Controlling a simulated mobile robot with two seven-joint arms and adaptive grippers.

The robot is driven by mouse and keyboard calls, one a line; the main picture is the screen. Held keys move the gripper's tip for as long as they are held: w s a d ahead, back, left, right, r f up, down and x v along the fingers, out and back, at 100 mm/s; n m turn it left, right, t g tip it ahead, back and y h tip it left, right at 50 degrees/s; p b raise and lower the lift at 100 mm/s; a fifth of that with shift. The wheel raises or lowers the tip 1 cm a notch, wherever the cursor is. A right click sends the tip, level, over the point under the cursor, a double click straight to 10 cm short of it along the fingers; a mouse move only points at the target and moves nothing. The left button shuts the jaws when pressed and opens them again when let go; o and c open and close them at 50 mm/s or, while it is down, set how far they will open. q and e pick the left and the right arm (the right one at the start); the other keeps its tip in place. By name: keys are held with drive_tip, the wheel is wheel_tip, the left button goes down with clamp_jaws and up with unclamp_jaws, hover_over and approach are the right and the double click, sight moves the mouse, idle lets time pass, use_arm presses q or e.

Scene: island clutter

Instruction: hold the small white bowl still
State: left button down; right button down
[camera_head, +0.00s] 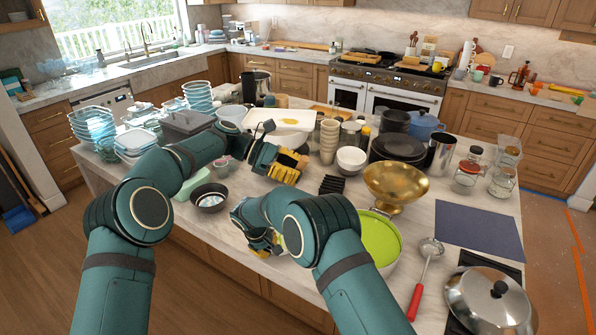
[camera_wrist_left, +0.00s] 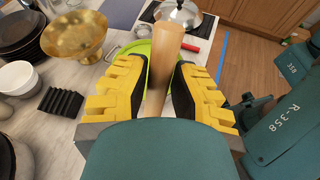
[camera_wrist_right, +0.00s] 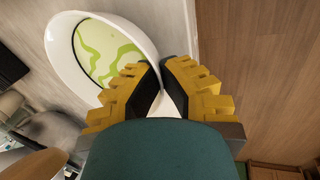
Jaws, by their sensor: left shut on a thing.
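The small white bowl (camera_wrist_right: 62,48) shows in the right wrist view, with a green pattern inside. In the head view it is mostly hidden behind my right arm. My right gripper (camera_wrist_right: 160,68) is at the bowl's rim, its fingertips close together with the white rim running between them; I cannot tell whether they grip it. In the head view my right gripper (camera_head: 264,243) is low at the island's front edge. My left gripper (camera_wrist_left: 161,75) is shut on a wooden rod (camera_wrist_left: 165,50), held above the counter. My left gripper (camera_head: 280,166) also shows in the head view.
A dark bowl (camera_head: 209,197) stands to the left. Cups and dishes crowd the back. A dark blue mat (camera_head: 478,230) lies bare at right.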

use_arm(q)
wheel_tip(320, 180, down, 10)
idle(1.4)
drive_tip(key=shift+d, duration=0.1)
idle(0.3)
drive_tip(key=shift+s+d, duration=0.15)
idle(1.0)
